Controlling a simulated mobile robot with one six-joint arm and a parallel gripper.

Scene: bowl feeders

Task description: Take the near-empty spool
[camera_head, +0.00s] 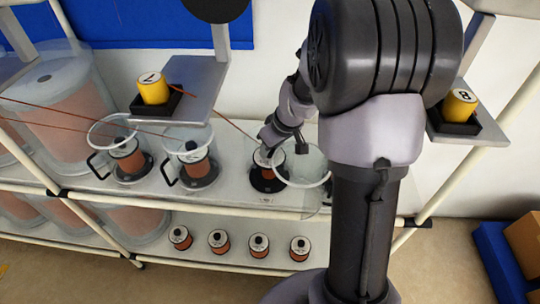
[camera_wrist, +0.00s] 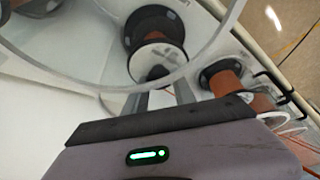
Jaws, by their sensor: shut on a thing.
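A spool (camera_head: 268,163) with a white top and orange winding stands upright on a black base on the upper shelf. It also shows in the wrist view (camera_wrist: 158,57), partly behind the clear rim of a cover. My gripper (camera_head: 266,147) reaches down from above to the spool's top. In the wrist view my gripper (camera_wrist: 160,92) is shut on the spool at its dark centre.
A clear open cover (camera_head: 302,183) stands right beside the spool. Two similar spools under clear covers (camera_head: 127,158) (camera_head: 190,162) stand to the left. Several spools (camera_head: 259,245) line the lower shelf. Yellow buttons (camera_head: 152,88) (camera_head: 460,104) sit on raised plates.

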